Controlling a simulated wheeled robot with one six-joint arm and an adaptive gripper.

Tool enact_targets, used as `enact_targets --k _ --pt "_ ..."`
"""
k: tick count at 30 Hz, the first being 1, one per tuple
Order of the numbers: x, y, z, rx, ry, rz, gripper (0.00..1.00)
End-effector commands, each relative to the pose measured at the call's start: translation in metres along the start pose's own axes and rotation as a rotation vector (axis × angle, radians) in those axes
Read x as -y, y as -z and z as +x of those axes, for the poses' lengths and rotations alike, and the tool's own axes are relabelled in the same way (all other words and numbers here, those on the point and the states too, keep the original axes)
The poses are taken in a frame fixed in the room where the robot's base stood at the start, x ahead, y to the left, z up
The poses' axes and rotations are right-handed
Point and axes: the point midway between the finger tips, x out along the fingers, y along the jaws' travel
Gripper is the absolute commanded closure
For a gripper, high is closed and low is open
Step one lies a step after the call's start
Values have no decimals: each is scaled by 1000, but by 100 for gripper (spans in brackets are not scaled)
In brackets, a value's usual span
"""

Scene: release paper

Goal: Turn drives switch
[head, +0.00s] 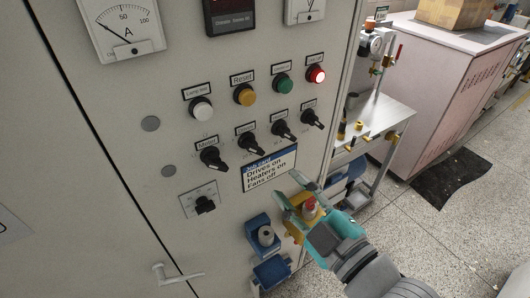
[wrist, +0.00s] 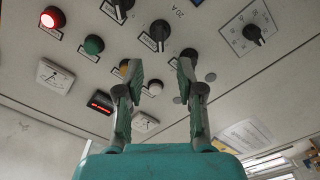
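A row of several black rotary switches runs across the grey cabinet panel in the head view, with small labels that are hard to read. From left they include switches at the first (head: 211,157), second (head: 248,140), third (head: 282,129) and last (head: 309,118) positions; I cannot tell for certain which is the drives switch. A sign (head: 269,169) below reads "Drives on, Heaters on, Fans off". My gripper (head: 288,189) is open and empty, below and right of the sign. In the wrist view its fingers (wrist: 158,70) stand apart, with switches (wrist: 160,30) beyond them.
White, yellow, green and lit red (head: 316,74) lamps sit above the switches. A lower-left knob (head: 205,204) has a square plate. A yellow box with a red button (head: 309,207) is partly hidden by my gripper.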

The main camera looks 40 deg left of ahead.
Motion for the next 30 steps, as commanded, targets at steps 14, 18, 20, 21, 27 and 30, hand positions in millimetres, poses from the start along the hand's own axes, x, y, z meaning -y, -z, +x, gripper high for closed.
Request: enact_targets --k 14,18,20,21,27,30 --pt "0 6 57 -12 11 -13 62" --pt "0 6 80 -11 10 -12 62" --pt "0 6 89 -10 8 -12 62" --pt "0 6 93 -10 8 -12 62" --pt "0 5 108 -9 7 -12 62" --pt "0 5 110 -9 6 -12 62"
